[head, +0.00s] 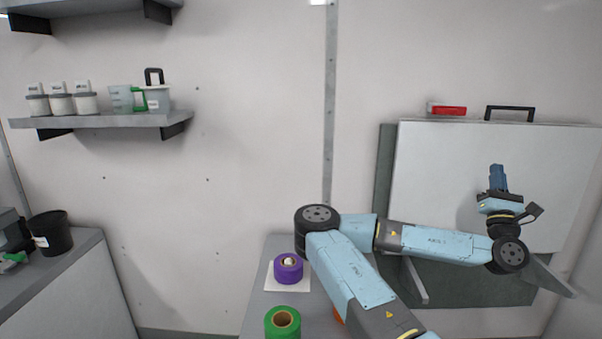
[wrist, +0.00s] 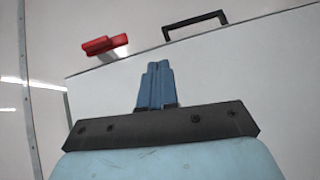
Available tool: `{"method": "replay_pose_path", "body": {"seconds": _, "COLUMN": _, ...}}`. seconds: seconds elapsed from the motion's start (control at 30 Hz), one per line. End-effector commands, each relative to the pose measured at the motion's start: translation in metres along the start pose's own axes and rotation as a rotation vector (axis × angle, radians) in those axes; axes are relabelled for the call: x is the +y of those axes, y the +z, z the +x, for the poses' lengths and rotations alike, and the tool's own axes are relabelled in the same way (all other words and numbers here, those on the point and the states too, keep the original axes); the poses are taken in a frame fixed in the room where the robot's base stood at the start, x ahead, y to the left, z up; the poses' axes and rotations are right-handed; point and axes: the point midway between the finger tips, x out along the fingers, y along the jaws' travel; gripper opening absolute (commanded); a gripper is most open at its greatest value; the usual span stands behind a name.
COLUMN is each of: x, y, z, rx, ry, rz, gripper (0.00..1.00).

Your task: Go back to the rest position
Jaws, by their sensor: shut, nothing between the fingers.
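My gripper (head: 498,172) points upward in front of the white panel at the right of the head view. Its two blue fingers are together and empty. In the wrist view the fingers of my gripper (wrist: 156,68) stand side by side, closed, with the panel behind them. My arm reaches across the head view from bottom middle to the right and bends up at the wrist.
The white panel (head: 440,170) has a red handle (head: 449,111) and a black handle (head: 510,113) at its top. A purple roll (head: 288,268) and a green roll (head: 282,322) sit beside my arm. A shelf (head: 110,121) holds cups. A black bucket (head: 50,233) stands left.

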Motion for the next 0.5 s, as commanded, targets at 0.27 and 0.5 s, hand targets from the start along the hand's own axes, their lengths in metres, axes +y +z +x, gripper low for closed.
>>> {"method": "replay_pose_path", "body": {"seconds": 0.27, "x": -0.093, "y": 0.012, "z": -0.031, "rx": -0.114, "ry": -0.403, "rz": 0.271, "gripper": 0.00}}
{"method": "replay_pose_path", "body": {"seconds": 0.5, "x": -0.148, "y": -0.001, "z": -0.075, "rx": -0.209, "ry": -0.723, "rz": 0.519, "gripper": 0.00}}
